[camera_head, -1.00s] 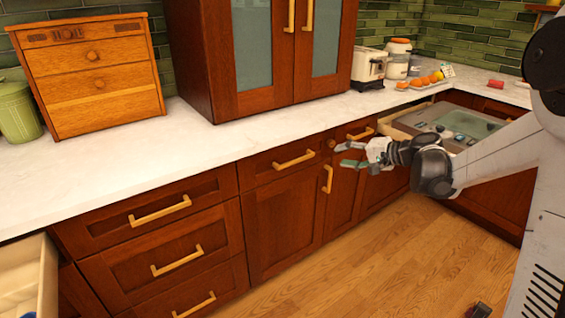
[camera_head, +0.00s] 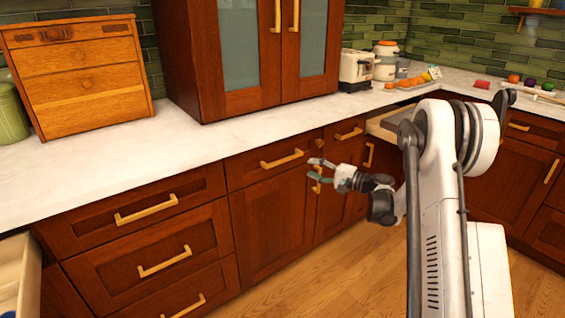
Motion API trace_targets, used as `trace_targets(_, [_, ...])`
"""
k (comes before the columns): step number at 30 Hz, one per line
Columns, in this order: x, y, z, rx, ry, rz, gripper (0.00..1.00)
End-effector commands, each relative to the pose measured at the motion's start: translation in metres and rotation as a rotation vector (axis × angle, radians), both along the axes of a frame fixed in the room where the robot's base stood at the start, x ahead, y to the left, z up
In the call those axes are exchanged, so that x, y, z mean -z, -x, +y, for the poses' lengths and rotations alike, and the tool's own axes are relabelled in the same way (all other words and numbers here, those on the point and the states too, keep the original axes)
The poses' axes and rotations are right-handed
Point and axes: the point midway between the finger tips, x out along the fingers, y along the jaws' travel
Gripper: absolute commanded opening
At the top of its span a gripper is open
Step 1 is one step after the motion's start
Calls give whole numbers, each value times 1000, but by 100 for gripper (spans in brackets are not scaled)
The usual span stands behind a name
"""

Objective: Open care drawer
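My gripper (camera_head: 315,168) is open and empty, with its fingers pointing left in front of the lower cabinets. It appears close to a cabinet door's upright handle, but I cannot tell whether it touches. No label shows which drawer is the care drawer. Shut wooden drawers with yellow bar handles include a left top drawer (camera_head: 90,222), a middle top drawer (camera_head: 245,172) and a smaller top drawer (camera_head: 338,141) farther right. A pale drawer (camera_head: 30,280) stands open at the lower left. Another open drawer (camera_head: 383,128) at the right is partly hidden by my arm.
The white counter (camera_head: 180,142) holds a wooden drawer box (camera_head: 82,78), a green canister (camera_head: 10,115), a tall cabinet (camera_head: 205,60), a toaster (camera_head: 356,68) and small food items. The wooden floor (camera_head: 350,285) in front of the middle cabinets looks clear.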

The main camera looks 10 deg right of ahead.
Motion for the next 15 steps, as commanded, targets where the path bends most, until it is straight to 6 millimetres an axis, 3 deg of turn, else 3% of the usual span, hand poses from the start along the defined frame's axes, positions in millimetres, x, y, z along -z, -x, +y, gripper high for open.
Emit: trace_targets(15, [2, -62, 71, -3, 1, 1, 32])
